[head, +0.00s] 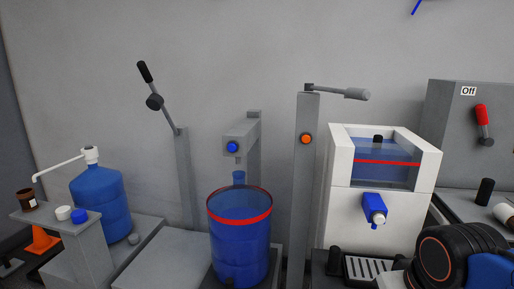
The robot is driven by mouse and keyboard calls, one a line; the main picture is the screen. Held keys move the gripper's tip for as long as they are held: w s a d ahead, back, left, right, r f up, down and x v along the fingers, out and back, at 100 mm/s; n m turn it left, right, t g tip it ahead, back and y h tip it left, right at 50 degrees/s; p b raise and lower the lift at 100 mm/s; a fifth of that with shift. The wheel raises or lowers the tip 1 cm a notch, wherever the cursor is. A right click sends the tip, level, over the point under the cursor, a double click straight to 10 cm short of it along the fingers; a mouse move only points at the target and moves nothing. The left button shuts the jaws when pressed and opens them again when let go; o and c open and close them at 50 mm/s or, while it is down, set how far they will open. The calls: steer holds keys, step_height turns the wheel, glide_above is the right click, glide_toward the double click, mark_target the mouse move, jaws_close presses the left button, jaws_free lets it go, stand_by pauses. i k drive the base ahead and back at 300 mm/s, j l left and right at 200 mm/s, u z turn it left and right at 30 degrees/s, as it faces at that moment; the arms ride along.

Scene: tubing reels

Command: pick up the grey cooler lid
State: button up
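A white water cooler (341,214) stands right of centre. Its front has a see-through window with blue water and a red line, and a blue tap (374,208) below it. A small black knob (377,139) shows at its top opening. I cannot tell whether the knob belongs to a lid, and no grey cooler lid shows clearly. A dark part of my arm with an orange ring and a blue link fills the lower right corner. My gripper is not in view.
A blue barrel (240,250) with a red band stands at centre front. A blue jug (102,204) with a white pump is at left, near a small grey stand (85,238) with cups. Grey posts with levers stand behind. A grey cabinet (460,130) with a red lever is at right.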

mark_target(496, 212)
steer(key=z, duration=1.3)
